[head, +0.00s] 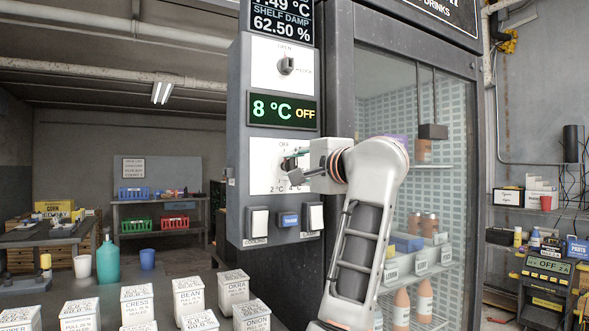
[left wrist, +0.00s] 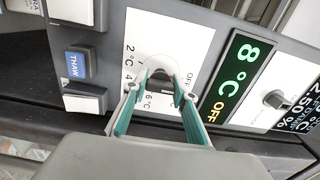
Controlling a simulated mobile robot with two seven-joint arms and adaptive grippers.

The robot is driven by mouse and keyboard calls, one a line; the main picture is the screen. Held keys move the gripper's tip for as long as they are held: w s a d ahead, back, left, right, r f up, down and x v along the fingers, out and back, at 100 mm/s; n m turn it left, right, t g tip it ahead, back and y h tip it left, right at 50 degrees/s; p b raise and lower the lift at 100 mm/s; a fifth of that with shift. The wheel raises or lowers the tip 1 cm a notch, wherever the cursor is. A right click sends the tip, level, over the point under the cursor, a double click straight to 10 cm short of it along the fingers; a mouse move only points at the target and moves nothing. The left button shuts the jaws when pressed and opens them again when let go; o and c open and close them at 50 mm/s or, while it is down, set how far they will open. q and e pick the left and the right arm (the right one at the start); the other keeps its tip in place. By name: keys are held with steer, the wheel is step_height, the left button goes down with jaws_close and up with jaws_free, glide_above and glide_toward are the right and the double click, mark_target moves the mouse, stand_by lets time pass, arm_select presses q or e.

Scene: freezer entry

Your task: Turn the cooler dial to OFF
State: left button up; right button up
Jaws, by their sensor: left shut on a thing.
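The cooler dial (left wrist: 159,68) is on a white plate (head: 262,155) marked OFF, 2 °C, 4 °C and 6 °C. The plate is on the grey control column left of the glass door. My left gripper (head: 291,163) comes from the right and is shut on the dial, its teal-padded fingers (left wrist: 157,92) on either side of it. The gripper hides much of the dial in the head view, and I cannot tell exactly where its pointer stands. The display (head: 283,110) above reads 8 °C and OFF. My right gripper is not in view.
Another knob (head: 286,65), with OPEN above it, is higher on the column. Below the dial are two white rocker switches (head: 257,222) and a blue THAW button (head: 289,220). The glass door (head: 400,110) with a dark handle (head: 433,131) is to the right. Labelled boxes (head: 188,295) stand at lower left.

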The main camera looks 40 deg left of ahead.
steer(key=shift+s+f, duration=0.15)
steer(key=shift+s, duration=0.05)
arm_select(q)
steer(key=o, duration=1.1)
steer(key=v, duration=0.7)
steer(key=shift+s+d, duration=0.1)
steer(key=shift+d, duration=0.1)
